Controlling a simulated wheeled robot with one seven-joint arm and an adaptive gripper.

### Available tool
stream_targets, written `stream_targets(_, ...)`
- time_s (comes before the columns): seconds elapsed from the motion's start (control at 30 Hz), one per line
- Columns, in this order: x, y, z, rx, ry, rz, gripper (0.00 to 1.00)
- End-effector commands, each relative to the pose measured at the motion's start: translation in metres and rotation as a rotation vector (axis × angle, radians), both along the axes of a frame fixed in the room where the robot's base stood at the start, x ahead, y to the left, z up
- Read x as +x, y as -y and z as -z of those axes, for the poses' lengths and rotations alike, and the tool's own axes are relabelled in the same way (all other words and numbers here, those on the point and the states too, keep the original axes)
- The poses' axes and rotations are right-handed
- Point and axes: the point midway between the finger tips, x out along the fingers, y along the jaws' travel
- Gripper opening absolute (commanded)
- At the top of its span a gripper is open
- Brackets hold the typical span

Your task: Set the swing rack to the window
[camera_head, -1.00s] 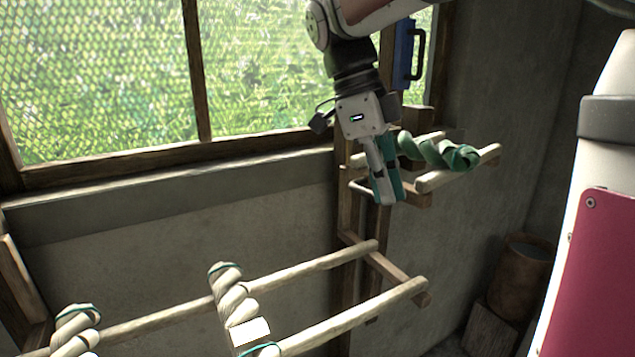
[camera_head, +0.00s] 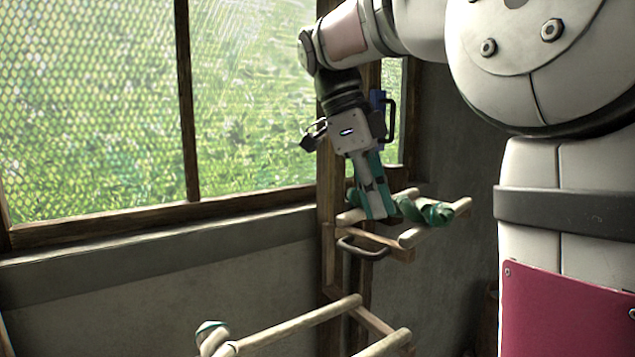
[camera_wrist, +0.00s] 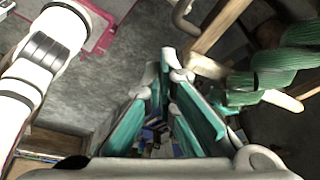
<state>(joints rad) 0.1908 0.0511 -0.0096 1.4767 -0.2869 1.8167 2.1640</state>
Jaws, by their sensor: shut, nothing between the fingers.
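The rack with a handle, which I take as the swing rack, has two pale wooden rails (camera_head: 435,222) on a brown bracket by the window post. A green twisted skein (camera_head: 432,211) lies across the rails. A dark loop handle (camera_head: 362,248) sits on its near left end. In the wrist view the green skein (camera_wrist: 285,70) and a rail are at the right, with the handle (camera_wrist: 184,20) at the top. My gripper (camera_head: 378,213) is shut and empty. It points down and overlaps the rack's left end in the head view; contact cannot be told. The window (camera_head: 90,110) is at the left.
A lower rack (camera_head: 300,325) with pale rails and a cream skein (camera_head: 212,336) stands below. My arm fills the right side. The space before the window is free.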

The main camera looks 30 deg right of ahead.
Motion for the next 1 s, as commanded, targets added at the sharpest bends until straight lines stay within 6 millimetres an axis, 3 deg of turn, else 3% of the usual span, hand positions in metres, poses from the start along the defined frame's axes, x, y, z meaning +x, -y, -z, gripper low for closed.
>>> stream_targets(0.3, 0.01, -0.003, -0.028, 0.001, 0.001, 0.0, 0.0)
stream_targets(1.0, 0.008, -0.005, -0.029, 0.007, 0.002, -0.027, 0.0)
